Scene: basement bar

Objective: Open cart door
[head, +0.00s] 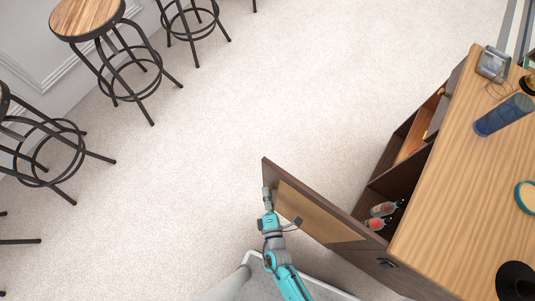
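The cart (437,203) stands at the right, with a light wood top and a dark body. Its door (312,212), a dark frame around a tan panel, stands swung out from the cart into the room. The open compartment beside it shows bottles (383,209). My gripper (266,191) is at the door's free end, on the side facing me, overlapping the door in the picture. I cannot tell whether it touches the door. Its fingers are too small to show whether they are open or shut.
A blue cylinder (503,115) and a glass container (493,63) stand on the cart top. Several bar stools (88,18) line the wall at the left. The pale carpet (260,80) between the stools and the cart is clear.

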